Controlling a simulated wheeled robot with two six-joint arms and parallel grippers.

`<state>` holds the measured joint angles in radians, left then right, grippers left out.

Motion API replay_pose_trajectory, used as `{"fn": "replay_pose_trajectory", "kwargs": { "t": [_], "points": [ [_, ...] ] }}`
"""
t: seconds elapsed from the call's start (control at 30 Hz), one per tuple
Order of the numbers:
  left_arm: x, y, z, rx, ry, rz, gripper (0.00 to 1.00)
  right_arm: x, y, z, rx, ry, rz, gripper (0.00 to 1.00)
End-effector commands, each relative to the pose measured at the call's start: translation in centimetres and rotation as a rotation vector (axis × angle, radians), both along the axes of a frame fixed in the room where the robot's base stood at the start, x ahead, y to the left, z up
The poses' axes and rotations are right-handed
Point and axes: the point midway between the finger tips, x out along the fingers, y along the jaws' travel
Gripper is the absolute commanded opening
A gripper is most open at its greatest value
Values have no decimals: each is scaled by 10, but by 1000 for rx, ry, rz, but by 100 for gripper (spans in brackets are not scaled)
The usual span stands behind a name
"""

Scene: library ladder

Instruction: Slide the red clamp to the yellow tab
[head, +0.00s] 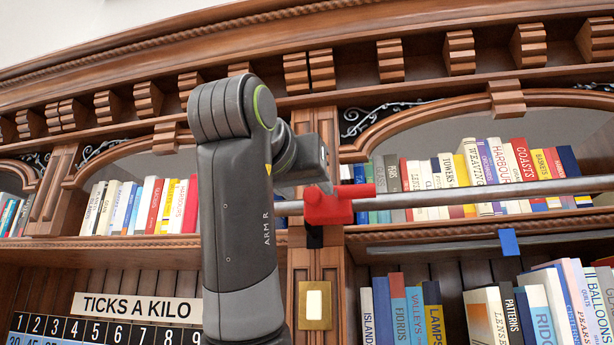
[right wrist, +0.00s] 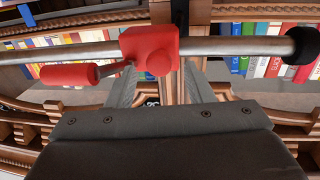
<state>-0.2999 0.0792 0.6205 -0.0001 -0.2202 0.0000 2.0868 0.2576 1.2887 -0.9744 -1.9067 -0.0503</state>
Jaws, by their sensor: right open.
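The red clamp (head: 328,205) sits around the metal rail (head: 450,198) near the pillar, and it also shows in the right wrist view (right wrist: 150,48). Its red lever handle (right wrist: 69,75) sticks out to the left there. My right gripper (right wrist: 160,78) is open, its two grey fingers just below the clamp body, one towards each side. I cannot tell whether they touch it. In the head view my right arm hides the fingers. I see no yellow tab; a blue tab (head: 509,242) hangs on the shelf edge right of the clamp. My left gripper is not in view.
A black knob (right wrist: 301,45) caps the rail's end. A dark tab (head: 314,237) sits below the clamp, above a brass switch plate (head: 314,305). Books (head: 490,165) fill the shelves behind the rail. The rail right of the clamp looks clear in the head view.

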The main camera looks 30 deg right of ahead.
Motion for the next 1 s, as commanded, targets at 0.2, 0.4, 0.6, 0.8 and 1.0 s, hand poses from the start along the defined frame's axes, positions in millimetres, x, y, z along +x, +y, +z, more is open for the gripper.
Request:
{"fn": "replay_pose_trajectory", "kwargs": {
  "t": [0.2,0.4,0.6,0.8,1.0],
  "points": [
    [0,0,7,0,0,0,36,8,-12,0,0,0,0,47],
    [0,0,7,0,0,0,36,9,-12,0,0,0,1,47],
    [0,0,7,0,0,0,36,9,-12,0,0,0,1,29],
    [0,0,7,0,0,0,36,9,-12,0,0,0,1,3],
    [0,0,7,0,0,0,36,9,-12,0,0,0,1,0]
  ]
}}
